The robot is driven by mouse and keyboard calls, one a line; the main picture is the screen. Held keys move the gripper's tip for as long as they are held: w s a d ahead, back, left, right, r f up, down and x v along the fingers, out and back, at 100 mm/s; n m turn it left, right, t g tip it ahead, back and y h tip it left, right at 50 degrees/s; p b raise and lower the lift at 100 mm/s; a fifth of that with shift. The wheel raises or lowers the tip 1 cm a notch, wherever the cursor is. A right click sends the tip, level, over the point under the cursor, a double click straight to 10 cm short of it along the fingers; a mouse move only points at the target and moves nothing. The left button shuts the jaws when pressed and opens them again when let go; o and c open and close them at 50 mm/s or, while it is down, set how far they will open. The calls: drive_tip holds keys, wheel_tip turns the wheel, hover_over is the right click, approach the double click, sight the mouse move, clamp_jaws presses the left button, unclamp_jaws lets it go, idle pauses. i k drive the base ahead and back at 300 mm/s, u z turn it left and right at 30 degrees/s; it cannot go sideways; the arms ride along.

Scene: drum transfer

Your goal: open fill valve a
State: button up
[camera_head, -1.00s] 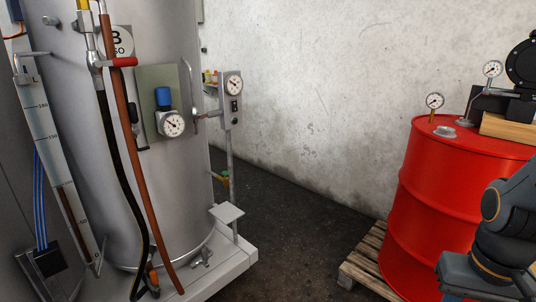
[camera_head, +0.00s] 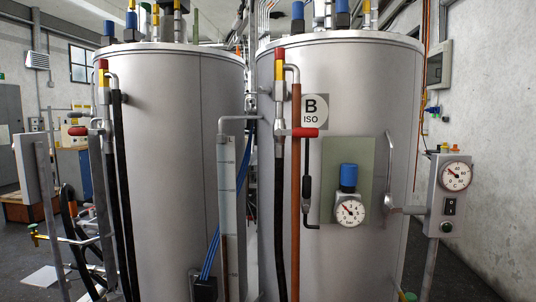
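Two tall grey tanks stand side by side. The right tank (camera_head: 345,90) carries a round "B ISO" sign (camera_head: 314,112). The left tank (camera_head: 185,170) shows no readable letter, so I cannot confirm that it is A. A red lever handle (camera_head: 76,131) sticks out level to the left near the left tank's black hose (camera_head: 121,180). Another red lever handle (camera_head: 305,132) points level to the right on the pipe of tank B. I cannot tell whether either valve is open or shut. My gripper is not in view.
A blue-capped pressure gauge (camera_head: 350,211) sits on tank B's front. A control box (camera_head: 449,198) with a temperature dial stands at the right. A metal frame with a brass tap (camera_head: 36,236) stands at the far left. A sight tube (camera_head: 228,190) stands between the tanks.

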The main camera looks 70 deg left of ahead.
sight(72, 132)
drive_tip(key=u, duration=2.8)
drive_tip(key=i, duration=1.25)
drive_tip(key=u, duration=0.05)
